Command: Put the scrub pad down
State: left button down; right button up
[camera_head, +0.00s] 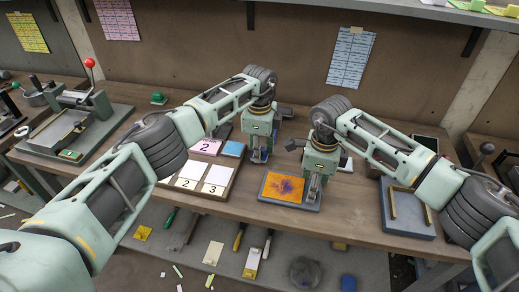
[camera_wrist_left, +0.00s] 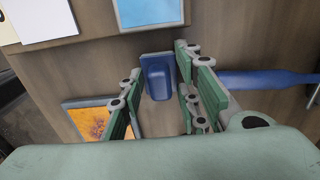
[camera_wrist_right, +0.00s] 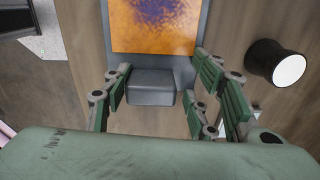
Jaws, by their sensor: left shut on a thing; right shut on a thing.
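The blue scrub pad (camera_wrist_left: 158,78), a flat block with a raised grip, is between the fingers of my left gripper (camera_wrist_left: 157,100). In the head view my left gripper (camera_head: 259,153) is shut on it low over the bench; I cannot tell whether it touches the wood. My right gripper (camera_wrist_right: 164,108) is shut on the grey block (camera_wrist_right: 150,84) at the near end of a grey plate. The plate bears an orange sheet with a purple smear (camera_wrist_right: 155,22). In the head view my right gripper (camera_head: 315,188) is at the right side of this orange sheet (camera_head: 284,188).
A wooden board (camera_head: 190,200) with numbered white, pink and blue cards lies left of the plate. A blue-handled tool (camera_wrist_left: 262,78) lies beside my left gripper. A black cylinder with a white end (camera_wrist_right: 272,62) stands near my right gripper. A grey tray (camera_head: 405,222) sits at right.

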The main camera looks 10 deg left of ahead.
pick_arm(q)
jog(key=shift+f, duration=0.25)
jog(key=shift+f, duration=0.15)
jog(key=c, duration=1.3)
grip_release()
notch_tip(320, 180, up, 12)
jog(key=shift+f, duration=0.15)
jog(key=shift+o, duration=0.5)
jog(key=shift+s+r, duration=0.15)
jog(key=shift+r, duration=0.2)
notch_tip(320, 180, down, 12)
jog(key=shift+f, duration=0.2)
